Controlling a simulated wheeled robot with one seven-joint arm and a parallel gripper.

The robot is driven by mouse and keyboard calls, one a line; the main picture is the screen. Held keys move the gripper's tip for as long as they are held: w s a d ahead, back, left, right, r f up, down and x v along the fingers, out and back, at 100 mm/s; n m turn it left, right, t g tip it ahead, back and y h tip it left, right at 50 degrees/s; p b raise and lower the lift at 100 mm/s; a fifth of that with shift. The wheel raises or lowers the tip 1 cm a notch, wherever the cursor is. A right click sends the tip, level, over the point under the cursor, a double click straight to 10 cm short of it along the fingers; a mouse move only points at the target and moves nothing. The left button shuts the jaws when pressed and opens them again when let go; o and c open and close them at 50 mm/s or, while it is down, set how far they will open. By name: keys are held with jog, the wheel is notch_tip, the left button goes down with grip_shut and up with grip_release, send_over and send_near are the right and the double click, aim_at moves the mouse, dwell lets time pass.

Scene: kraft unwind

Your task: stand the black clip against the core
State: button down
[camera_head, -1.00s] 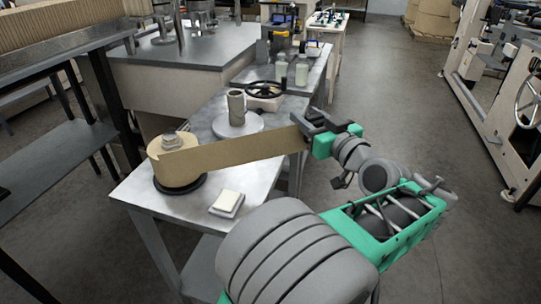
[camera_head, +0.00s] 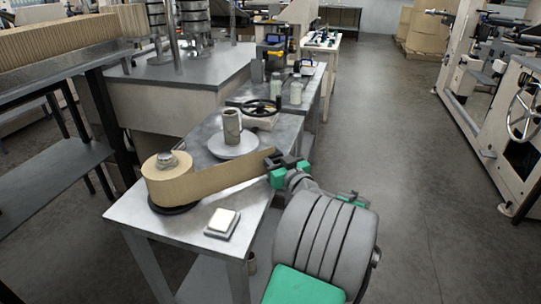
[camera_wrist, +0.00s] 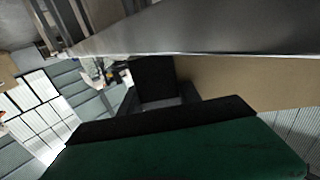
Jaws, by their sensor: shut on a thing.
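A kraft paper roll (camera_head: 167,182) lies on a black round base on the metal table. A strip of kraft paper (camera_head: 230,175) runs from it to my gripper (camera_head: 282,163); the strip also shows in the wrist view (camera_wrist: 235,85). My gripper is shut on the black clip (camera_wrist: 153,78) at the strip's free end, above the table's right edge. Dark fingers and clip blend together in the head view. The core (camera_head: 232,125), a grey-brown tube, stands upright on a pale round plate (camera_head: 235,148), left of and beyond my gripper, apart from the clip.
A small block with a white top (camera_head: 222,221) lies on the near part of the table (camera_head: 150,218). A black handwheel (camera_head: 261,107) and bottles (camera_head: 296,93) stand behind the core. The floor to the right is open up to a machine (camera_head: 510,130).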

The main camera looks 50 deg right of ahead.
jog(key=shift+f+b, duration=0.1)
jog(key=shift+b, duration=0.2)
jog(key=c, duration=0.9)
grip_release()
jog(key=shift+o, duration=0.2)
